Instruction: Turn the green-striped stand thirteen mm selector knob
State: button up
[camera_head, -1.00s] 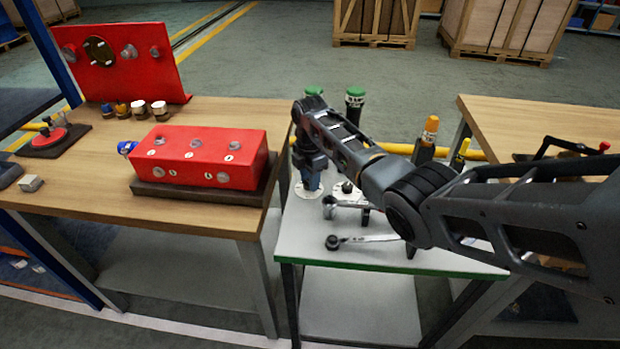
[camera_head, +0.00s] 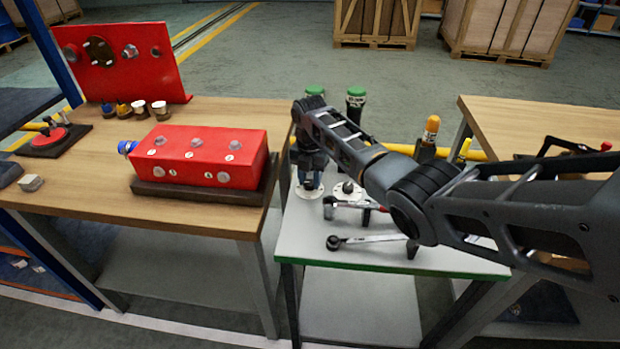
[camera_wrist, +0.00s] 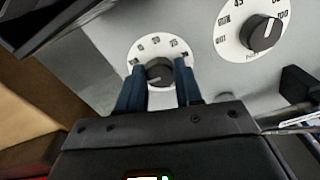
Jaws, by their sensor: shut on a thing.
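A grey-white stand with a green front edge (camera_head: 390,268) carries two white round dials with dark knobs. My gripper (camera_head: 309,180) points down at the left dial (camera_head: 310,192) from above. In the wrist view, the blue fingers of my gripper (camera_wrist: 160,76) are shut on the dark knob (camera_wrist: 158,73) of the white marked dial (camera_wrist: 152,45), one finger on each side. The fingers and gripper body hide the near part of that dial. A second dial knob (camera_wrist: 262,34) is free to the right; its dial also shows in the head view (camera_head: 348,192).
Two ratchet wrenches lie on the stand, the nearer one (camera_head: 365,239) in front of the dials. Green-capped dark posts (camera_head: 355,100) stand behind. A wooden bench with a red block (camera_head: 200,155) is at left, another bench (camera_head: 530,125) at right.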

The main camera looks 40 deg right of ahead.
aim_at(310, 181)
dwell(0.3)
jog(key=o, duration=1)
jog(key=shift+o, duration=0.2)
notch_tip(310, 181, up, 8)
jog(key=shift+f, duration=0.1)
